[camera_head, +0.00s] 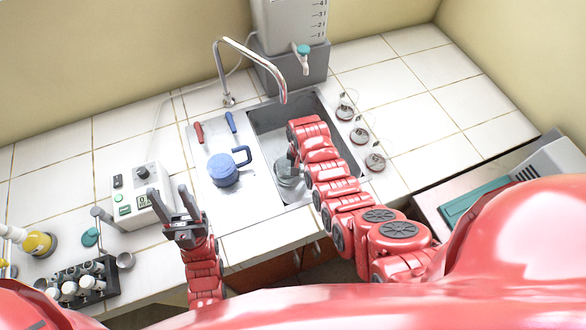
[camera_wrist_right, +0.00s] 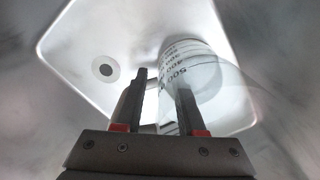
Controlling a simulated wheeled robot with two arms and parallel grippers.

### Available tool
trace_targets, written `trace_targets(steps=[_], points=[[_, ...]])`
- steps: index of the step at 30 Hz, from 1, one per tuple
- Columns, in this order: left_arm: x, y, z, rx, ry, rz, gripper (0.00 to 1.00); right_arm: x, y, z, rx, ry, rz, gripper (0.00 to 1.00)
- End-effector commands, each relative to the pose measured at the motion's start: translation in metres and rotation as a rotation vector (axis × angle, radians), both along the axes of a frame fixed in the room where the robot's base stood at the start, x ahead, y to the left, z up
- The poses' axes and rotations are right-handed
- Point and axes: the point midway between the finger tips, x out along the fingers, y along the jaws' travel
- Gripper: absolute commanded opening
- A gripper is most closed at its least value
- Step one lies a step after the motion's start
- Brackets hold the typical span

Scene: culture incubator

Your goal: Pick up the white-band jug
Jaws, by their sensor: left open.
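A clear jug (camera_head: 287,174) with dark measuring marks stands in the sink; it also shows in the right wrist view (camera_wrist_right: 204,77). I cannot make out a white band on it. My right gripper (camera_wrist_right: 162,95) reaches down into the sink beside the jug. Its fingers are apart, with the jug's near side overlapping the right finger; I cannot tell whether they touch it. In the head view the arm partly hides the jug. A blue-lidded jug with a blue handle (camera_head: 224,171) stands on the drainboard. My left gripper (camera_head: 178,209) is open and empty, left of that jug.
The sink (camera_head: 262,118) has a curved faucet (camera_head: 250,51) behind it. Red and blue tools (camera_head: 198,133) lie on the drainboard. Several small flasks (camera_head: 375,162) stand right of the sink. A white device (camera_head: 138,207) and a tube rack (camera_head: 85,281) are at left.

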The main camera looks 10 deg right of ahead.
Motion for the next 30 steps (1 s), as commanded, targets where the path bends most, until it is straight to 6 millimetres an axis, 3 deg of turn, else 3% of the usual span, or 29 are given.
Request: trace_targets(steps=[1,8,15,30], points=[[0.0,0.0,-0.0073,0.0,0.0,0.0,0.5,0.0001,-0.0001,-0.0096,0.0,0.0,0.0,0.39],[-0.0001,0.0,-0.0053,0.0,0.0,0.0,0.5,0.0013,-0.0001,-0.0085,0.0,-0.004,-0.001,0.39],[-0.0001,0.0,-0.0053,0.0,0.0,0.0,0.5,0.0012,-0.0001,-0.0084,0.0,-0.004,-0.001,0.0],[-0.0001,0.0,-0.0053,0.0,0.0,0.0,0.5,0.0014,-0.0003,-0.0081,0.0,-0.004,-0.001,0.0]])
